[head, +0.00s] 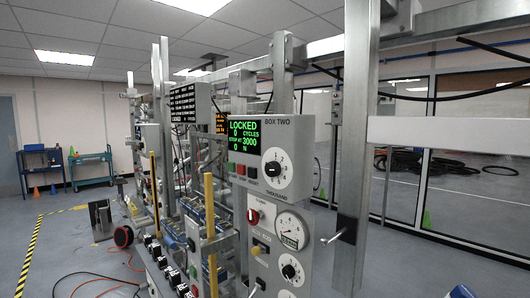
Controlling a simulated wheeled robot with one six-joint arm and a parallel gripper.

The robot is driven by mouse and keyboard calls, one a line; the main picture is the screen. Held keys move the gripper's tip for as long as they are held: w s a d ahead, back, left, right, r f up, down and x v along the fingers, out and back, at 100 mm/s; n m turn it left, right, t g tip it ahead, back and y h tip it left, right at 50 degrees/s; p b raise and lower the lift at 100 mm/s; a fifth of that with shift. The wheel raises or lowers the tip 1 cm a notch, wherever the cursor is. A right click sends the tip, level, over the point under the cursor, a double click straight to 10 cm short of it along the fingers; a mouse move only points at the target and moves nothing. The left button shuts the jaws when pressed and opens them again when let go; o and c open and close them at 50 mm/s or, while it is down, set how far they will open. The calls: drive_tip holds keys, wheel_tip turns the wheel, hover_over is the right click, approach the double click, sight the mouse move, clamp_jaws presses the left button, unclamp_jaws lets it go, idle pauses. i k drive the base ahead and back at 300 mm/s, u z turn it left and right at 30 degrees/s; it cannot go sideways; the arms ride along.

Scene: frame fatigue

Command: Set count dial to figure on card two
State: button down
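A grey control box (254,180) labelled BOX TWO stands right of centre in the head view. Its green display (244,136) reads LOCKED, 0 CYCLES, what looks like STOP AT 3000, and 0 N. Below it to the right is a count dial (274,169), a black knob on a round white face, with THOUSAND lettered beneath. The knob's exact pointing is too small to tell. No card marked two can be made out. My gripper is not in view.
Below the box are a red knob (253,216), a round gauge (291,231) and another black knob (290,271). A steel post (355,130) rises close on the right. A dark text board (184,103) hangs behind. Orange cables (95,281) lie on the floor at left.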

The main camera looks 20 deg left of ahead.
sight(273, 169)
drive_tip(key=u, duration=0.95)
drive_tip(key=k, duration=0.2)
drive_tip(key=u, duration=1.2)
drive_tip(key=i, duration=0.5)
